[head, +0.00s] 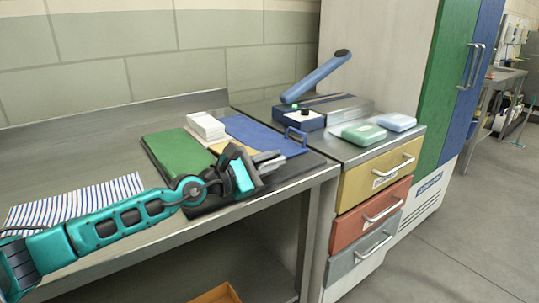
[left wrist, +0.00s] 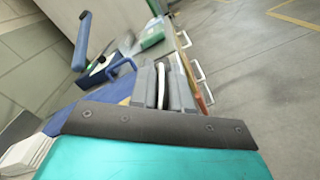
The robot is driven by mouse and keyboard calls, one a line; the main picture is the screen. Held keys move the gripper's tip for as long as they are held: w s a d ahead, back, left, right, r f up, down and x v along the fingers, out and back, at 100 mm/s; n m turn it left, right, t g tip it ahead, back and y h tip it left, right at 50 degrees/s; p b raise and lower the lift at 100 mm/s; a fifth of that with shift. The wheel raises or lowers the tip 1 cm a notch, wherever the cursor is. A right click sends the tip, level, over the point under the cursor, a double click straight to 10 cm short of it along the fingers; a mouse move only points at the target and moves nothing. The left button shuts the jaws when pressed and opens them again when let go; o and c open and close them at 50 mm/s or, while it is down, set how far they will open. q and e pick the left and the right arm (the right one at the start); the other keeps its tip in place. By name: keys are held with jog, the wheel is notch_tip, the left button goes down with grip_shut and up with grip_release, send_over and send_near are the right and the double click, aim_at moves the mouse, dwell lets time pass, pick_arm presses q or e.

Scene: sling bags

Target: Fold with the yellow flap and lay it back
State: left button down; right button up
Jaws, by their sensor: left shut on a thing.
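A folding board lies on the steel bench, with a green panel (head: 178,154) at left and a blue flap (head: 262,133) with a blue handle (head: 297,137) at right. Only a small strip of the yellow flap (head: 219,147) shows between them; my left arm hides the rest. A folded white stack (head: 206,126) sits at the board's back middle, and a white edge also shows in the left wrist view (left wrist: 24,155). My right gripper is not in view.
A blue-armed device (head: 315,108) stands behind the board. Green (head: 364,134) and light blue (head: 396,122) packs lie on the drawer cabinet (head: 380,182) to the right. A striped cloth (head: 75,203) lies at the bench's left. The back left bench is clear.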

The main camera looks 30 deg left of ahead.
pick_arm(q)
jog(key=shift+f, duration=0.2)
dwell(0.3)
jog(key=c, duration=1.2)
grip_release()
jog(key=shift+o, duration=0.2)
